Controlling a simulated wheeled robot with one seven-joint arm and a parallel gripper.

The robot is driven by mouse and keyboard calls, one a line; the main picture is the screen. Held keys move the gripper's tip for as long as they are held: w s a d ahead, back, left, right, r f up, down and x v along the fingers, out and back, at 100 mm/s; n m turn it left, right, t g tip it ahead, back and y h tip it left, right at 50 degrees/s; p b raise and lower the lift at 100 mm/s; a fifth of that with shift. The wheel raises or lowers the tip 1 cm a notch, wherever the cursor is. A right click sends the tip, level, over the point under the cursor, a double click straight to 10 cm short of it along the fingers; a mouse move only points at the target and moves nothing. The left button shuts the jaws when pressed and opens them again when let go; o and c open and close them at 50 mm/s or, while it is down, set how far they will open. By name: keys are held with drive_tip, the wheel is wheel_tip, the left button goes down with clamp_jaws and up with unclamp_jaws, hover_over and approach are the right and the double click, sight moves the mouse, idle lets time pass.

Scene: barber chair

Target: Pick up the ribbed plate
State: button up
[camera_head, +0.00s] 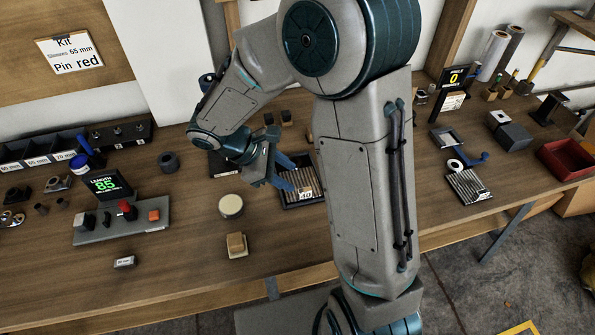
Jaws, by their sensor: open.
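A dark tray (289,206) on the bench holds a grey ribbed piece (309,178) with a small white label that seems to read 40. A second ribbed, striped plate (466,187) with a white label lies farther right on the bench. I cannot tell which one the task names. My gripper (284,172) is open, with its blue fingers over or beside the left part of the dark tray. My wrist and fingers hide part of that tray. I cannot tell whether the fingers touch anything.
Left of my gripper are a round pale-topped tin (231,206), a tan block (236,244) and a grey control panel (121,220) with buttons. On the right stand a grey box (514,136) and a red bin (566,160). The bench's front middle is mostly clear.

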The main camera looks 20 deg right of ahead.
drive_tip(key=w+a+f+n+t+h, duration=0.1)
drive_tip(key=w+a+f+n, duration=0.2)
drive_tip(key=a+n, duration=0.1)
drive_tip(key=p, duration=0.2)
approach(304, 190)
drive_tip(key=x, duration=0.5)
drive_tip(key=shift+f, duration=0.1)
drive_tip(key=shift+p+x, duration=0.5)
drive_tip(key=shift+x, duration=2.2)
drive_tip(key=shift+c, duration=0.3)
clamp_jaws()
